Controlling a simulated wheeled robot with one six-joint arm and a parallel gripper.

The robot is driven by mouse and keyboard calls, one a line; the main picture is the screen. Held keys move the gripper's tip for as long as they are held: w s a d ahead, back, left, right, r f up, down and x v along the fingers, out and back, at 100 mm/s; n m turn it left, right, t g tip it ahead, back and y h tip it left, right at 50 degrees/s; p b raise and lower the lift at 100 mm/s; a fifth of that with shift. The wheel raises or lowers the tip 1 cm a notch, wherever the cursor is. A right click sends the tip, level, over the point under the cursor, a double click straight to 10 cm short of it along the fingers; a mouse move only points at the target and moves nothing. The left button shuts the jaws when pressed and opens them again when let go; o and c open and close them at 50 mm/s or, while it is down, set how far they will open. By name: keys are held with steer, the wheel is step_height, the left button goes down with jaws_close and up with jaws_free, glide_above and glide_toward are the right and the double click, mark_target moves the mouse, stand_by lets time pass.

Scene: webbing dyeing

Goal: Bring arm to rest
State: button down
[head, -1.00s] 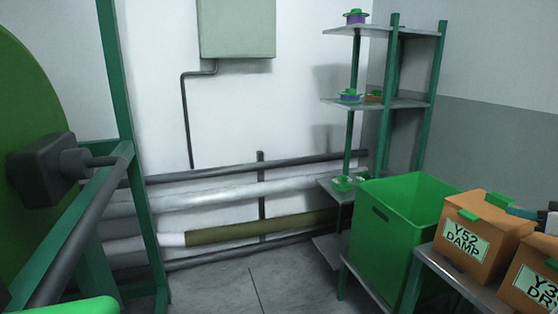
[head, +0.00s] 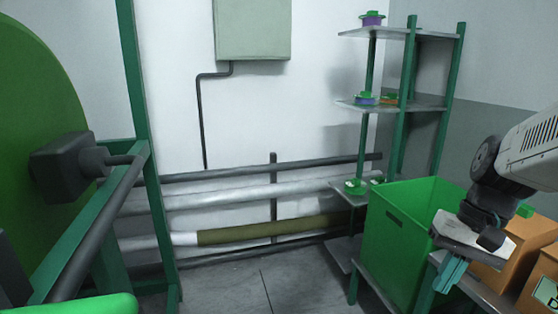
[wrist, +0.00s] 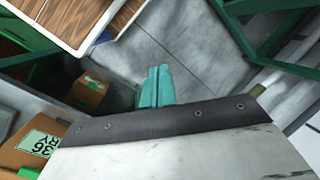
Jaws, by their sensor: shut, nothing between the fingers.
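My arm (head: 510,165) reaches in from the right edge of the head view and bends downward. My gripper (head: 449,275) hangs at its end, with its teal fingers together and nothing between them. It appears in front of the green bin's right side and the orange boxes. In the wrist view the shut fingers (wrist: 157,87) point over the grey floor, beyond the pale gripper body and its dark, screwed strip. I cannot tell how far the fingers are from the bin or table edge.
A green bin (head: 393,235) and orange boxes (head: 498,270) stand at the right, partly behind my arm. A green shelf rack (head: 404,105) stands behind. Wall pipes (head: 250,192) run along the back. A green frame (head: 140,130) is at left. The floor (head: 255,285) between is clear.

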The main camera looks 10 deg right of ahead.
steer(key=s+a+r+n+t+h, duration=0.1)
steer(key=s+a+r+n+h, duration=0.2)
steer(key=a+n, duration=0.3)
steer(key=shift+s+a+r+t, duration=0.35)
steer(key=shift+s+a, duration=0.3)
steer(key=shift+a, duration=1.35)
